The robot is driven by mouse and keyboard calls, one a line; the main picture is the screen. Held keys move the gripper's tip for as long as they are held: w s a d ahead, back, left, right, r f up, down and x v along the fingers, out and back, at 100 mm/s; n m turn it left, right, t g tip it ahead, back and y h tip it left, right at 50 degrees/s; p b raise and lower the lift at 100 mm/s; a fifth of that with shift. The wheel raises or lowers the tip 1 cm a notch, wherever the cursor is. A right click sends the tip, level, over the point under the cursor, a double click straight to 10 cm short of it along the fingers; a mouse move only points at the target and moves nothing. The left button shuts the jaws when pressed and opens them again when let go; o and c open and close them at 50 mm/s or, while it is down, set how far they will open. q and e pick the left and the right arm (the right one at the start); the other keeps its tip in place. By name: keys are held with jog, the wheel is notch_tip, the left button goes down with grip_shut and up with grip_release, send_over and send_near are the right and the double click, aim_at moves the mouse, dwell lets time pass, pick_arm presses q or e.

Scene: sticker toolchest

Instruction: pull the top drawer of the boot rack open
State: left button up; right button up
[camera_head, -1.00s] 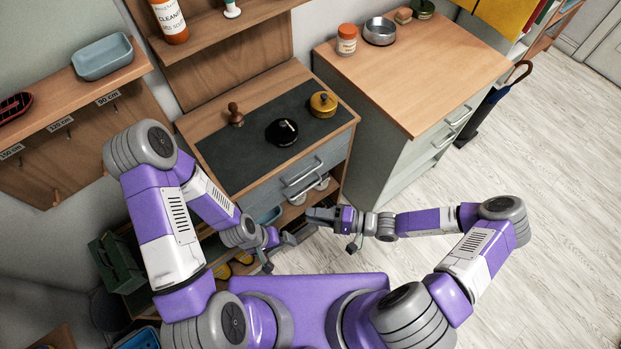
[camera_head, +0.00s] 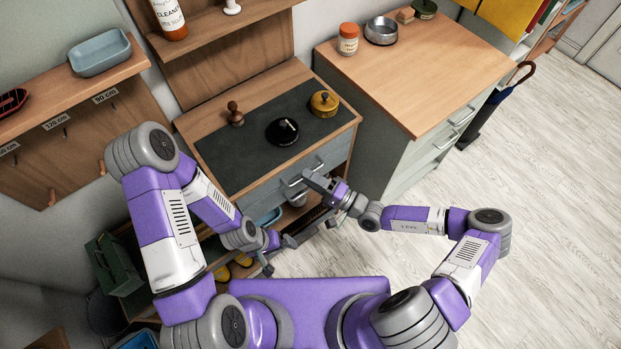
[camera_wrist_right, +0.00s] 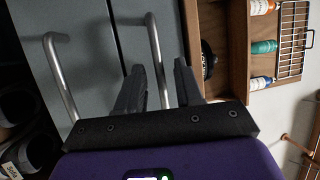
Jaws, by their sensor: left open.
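The boot rack (camera_head: 189,124) has a wooden top with a dark mat and grey drawer fronts. The top drawer (camera_head: 329,152) looks shut, its front flush with the one below. Its bar handle (camera_wrist_right: 153,43) shows in the right wrist view, nearer the rack's top edge than the lower handle (camera_wrist_right: 58,76). My right gripper (camera_wrist_right: 160,68) is open, with a finger on each side of the top handle. In the head view the right gripper (camera_head: 308,177) is at the drawer front and partly covers the handles. My left gripper (camera_head: 279,255) is open and empty, low in front of the rack.
A black lidded item (camera_head: 282,132), a yellow pot (camera_head: 324,104) and a wooden knob-like item (camera_head: 235,114) stand on the rack. A cabinet (camera_head: 420,75) stands close at its right. Open floor (camera_head: 510,190) lies at the right.

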grip_shut()
dwell(1.4)
